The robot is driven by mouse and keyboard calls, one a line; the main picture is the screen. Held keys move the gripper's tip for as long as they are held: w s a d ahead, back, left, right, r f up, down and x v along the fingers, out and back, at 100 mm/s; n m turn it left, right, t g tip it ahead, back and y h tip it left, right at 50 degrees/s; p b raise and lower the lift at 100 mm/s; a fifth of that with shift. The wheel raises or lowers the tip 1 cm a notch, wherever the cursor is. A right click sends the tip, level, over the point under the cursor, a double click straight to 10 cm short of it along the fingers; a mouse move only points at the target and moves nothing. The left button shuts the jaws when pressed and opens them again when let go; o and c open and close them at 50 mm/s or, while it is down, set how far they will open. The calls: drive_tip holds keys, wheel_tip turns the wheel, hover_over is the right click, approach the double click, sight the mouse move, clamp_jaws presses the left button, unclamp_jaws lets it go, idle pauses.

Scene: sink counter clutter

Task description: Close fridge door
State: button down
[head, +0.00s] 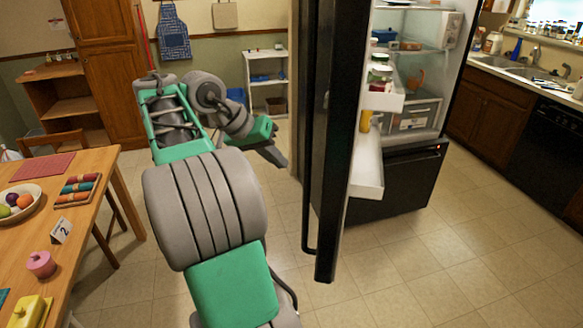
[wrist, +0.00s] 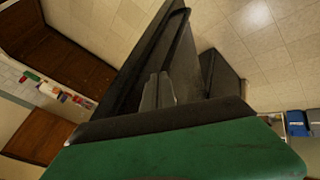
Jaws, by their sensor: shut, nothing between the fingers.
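The black fridge stands right of centre in the head view, its upper door (head: 338,150) swung wide open toward me. Shelves and door bins (head: 367,165) show on the inner side. A long dark handle (head: 309,190) runs down the door's outer left side. The lit interior (head: 415,75) is exposed. My gripper (head: 280,160) is shut and empty, left of the door on its outer side, with a small gap showing in the head view. In the wrist view my grey fingers (wrist: 159,90) lie together against a dark panel; I cannot tell whether they touch it.
A wooden table (head: 95,215) with a fruit bowl (head: 18,203) stands at the left. A white shelf unit (head: 266,75) is behind my gripper. The black lower drawer (head: 400,180) is below the interior. The tiled floor (head: 450,260) at the right front is clear.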

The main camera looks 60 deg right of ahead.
sight(308, 178)
drive_tip(key=s+d+f+b, duration=0.1)
drive_tip(key=s+f, duration=0.1)
drive_tip(key=s+d+f, duration=0.2)
drive_tip(key=s+d+f+b, duration=0.1)
drive_tip(key=d+f, duration=0.1)
drive_tip(key=f, duration=0.1)
drive_tip(key=shift+s+d+b, duration=0.1)
drive_tip(key=shift+s+b, duration=0.25)
drive_tip(key=shift+s, duration=0.05)
drive_tip(key=shift+s+d, duration=0.15)
drive_tip(key=shift+s, duration=0.25)
drive_tip(key=shift+s, duration=0.15)
